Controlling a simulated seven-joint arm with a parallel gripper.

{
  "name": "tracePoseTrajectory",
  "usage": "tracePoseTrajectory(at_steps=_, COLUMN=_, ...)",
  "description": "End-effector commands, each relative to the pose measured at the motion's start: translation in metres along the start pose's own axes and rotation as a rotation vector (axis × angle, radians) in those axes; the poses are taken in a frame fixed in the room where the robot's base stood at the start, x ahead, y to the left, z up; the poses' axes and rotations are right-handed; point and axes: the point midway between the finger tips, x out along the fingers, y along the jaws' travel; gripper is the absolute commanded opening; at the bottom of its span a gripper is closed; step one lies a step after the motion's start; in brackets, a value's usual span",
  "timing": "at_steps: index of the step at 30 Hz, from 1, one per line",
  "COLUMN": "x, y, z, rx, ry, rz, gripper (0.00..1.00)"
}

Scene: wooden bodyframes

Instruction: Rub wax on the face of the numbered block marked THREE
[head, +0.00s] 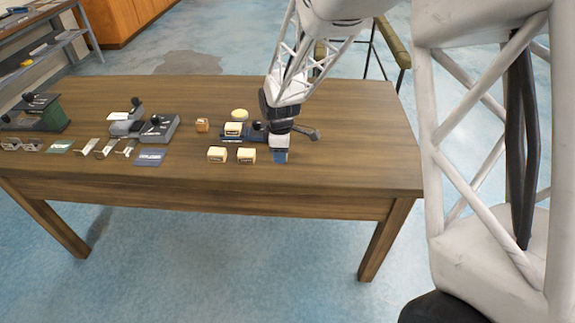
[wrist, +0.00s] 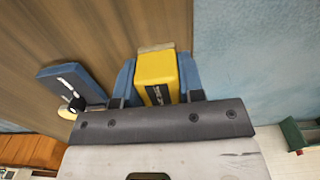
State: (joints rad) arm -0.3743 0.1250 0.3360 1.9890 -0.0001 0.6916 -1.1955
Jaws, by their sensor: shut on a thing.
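My gripper (head: 280,156) is over the right part of the table, its blue fingers pointing down near the tabletop. In the wrist view the fingers are shut on a yellow block (wrist: 156,76) with a dark label I cannot read; the head view hides this block. A pale tan edge (wrist: 156,47) shows just beyond it, and I cannot tell whether they touch. Cream blocks with dark marks stand left of my gripper: two in front (head: 217,154) (head: 247,156) and one behind (head: 233,129). The marks are too small to read, so I cannot tell which is THREE.
A round pale-yellow piece (head: 240,114) and a small orange-brown block (head: 202,125) lie behind. A blue piece with a dark knob (head: 257,130) is close behind my gripper. Grey and green devices (head: 158,129) (head: 42,117) fill the left. The table's front right (head: 350,165) is clear.

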Motion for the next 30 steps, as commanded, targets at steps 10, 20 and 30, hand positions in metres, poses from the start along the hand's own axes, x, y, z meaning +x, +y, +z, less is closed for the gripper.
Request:
tracePoseTrajectory(at_steps=10, x=-0.010, y=0.065, z=-0.036, rx=-0.001, ry=0.000, rz=0.000, gripper=0.17)
tracePoseTrajectory(at_steps=20, x=-0.017, y=0.122, z=-0.069, rx=-0.001, ry=0.000, rz=0.000, gripper=0.17)
tracePoseTrajectory(at_steps=30, x=-0.021, y=0.178, z=-0.103, rx=0.000, ry=0.000, rz=0.000, gripper=0.17)
